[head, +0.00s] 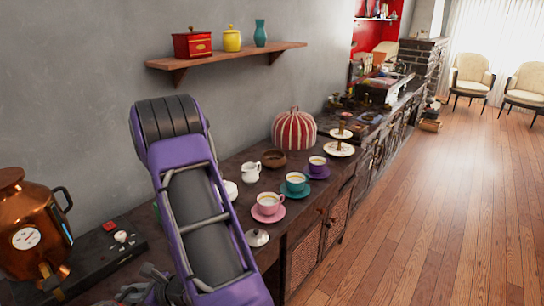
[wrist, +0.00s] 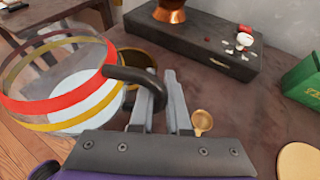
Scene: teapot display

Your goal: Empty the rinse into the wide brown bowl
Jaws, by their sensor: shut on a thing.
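My gripper (wrist: 160,95) is shut on the dark curved handle of a clear glass pot (wrist: 60,85) with red and yellow bands. The pot is at the left of the wrist view, and a pale layer shows through its glass; I cannot tell whether it is liquid. A brown round vessel (wrist: 138,57) shows partly behind the pot and handle. In the head view a brown bowl (head: 274,160) stands on the sideboard beside a white jug; I cannot tell whether these are the same. My arm hides much of the sideboard there, and the pot is not seen.
Pink (head: 268,205), teal (head: 295,183) and purple (head: 317,166) cups on saucers line the sideboard's front edge. A copper urn (head: 32,225) stands at left. A brass strainer (wrist: 202,121) and green box (wrist: 303,75) are right of my gripper.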

